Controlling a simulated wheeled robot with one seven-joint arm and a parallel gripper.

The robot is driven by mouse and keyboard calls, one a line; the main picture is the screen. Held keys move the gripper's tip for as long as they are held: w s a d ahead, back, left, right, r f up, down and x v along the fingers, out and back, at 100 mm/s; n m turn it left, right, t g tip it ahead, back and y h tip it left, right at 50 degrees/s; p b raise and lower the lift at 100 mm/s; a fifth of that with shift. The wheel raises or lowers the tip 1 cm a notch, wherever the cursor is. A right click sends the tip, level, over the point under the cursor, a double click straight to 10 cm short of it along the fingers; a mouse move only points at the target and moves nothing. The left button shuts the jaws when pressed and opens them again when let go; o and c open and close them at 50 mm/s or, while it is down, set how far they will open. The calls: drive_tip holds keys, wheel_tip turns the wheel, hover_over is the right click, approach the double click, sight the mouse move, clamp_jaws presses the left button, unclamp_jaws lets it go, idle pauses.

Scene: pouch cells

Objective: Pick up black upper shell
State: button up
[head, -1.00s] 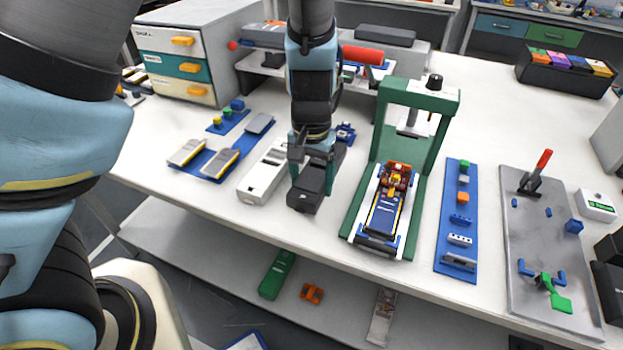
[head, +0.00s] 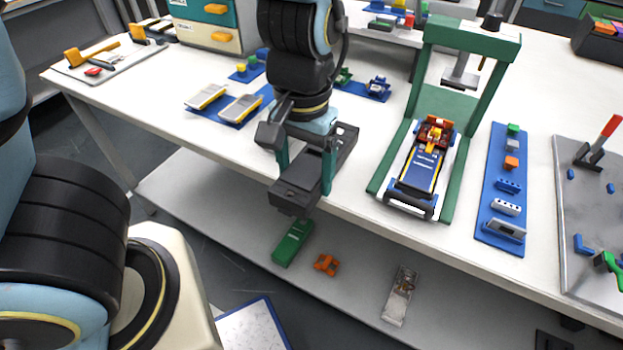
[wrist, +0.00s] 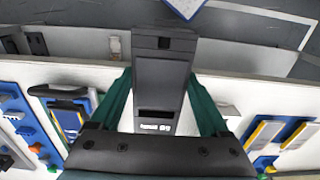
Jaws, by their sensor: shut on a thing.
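The black upper shell (head: 299,187) is a long dark box-like piece with cut-outs near its end. My gripper (head: 305,170) is shut on it, with one green finger on each long side. In the head view the shell is at the table's front edge, its near end reaching out past the edge. In the wrist view the shell (wrist: 160,82) lies between the two green fingers (wrist: 160,100), and its far end shows over the lower shelf and floor. Part of the shell is hidden behind my gripper.
A green press frame (head: 470,110) holding a blue and orange assembly (head: 424,165) stands to the right. A blue strip (head: 494,190) with small parts lies beyond it. Grey-and-yellow cells (head: 240,108) lie at the left. The lower shelf (head: 350,262) holds a green piece (head: 293,243).

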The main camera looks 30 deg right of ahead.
drive_tip(key=b, duration=0.1)
drive_tip(key=s+b, duration=0.1)
drive_tip(key=shift+a+f+b, duration=0.3)
drive_tip(key=shift+a+b, duration=0.05)
drive_tip(key=shift+b, duration=0.05)
drive_tip(key=shift+s+a+b, duration=0.1)
drive_tip(key=shift+a+b, duration=0.45)
drive_tip(key=shift+b, duration=0.65)
drive_tip(key=shift+s+a+r+b, duration=0.1)
drive_tip(key=shift+s+a+b, duration=0.15)
drive_tip(key=shift+a+b, duration=0.3)
drive_tip(key=shift+s+a+r+b, duration=0.1)
drive_tip(key=shift+s+a+b, duration=0.2)
drive_tip(key=shift+b, duration=0.35)
drive_tip(key=shift+a, duration=0.3)
drive_tip(key=shift+r, duration=0.15)
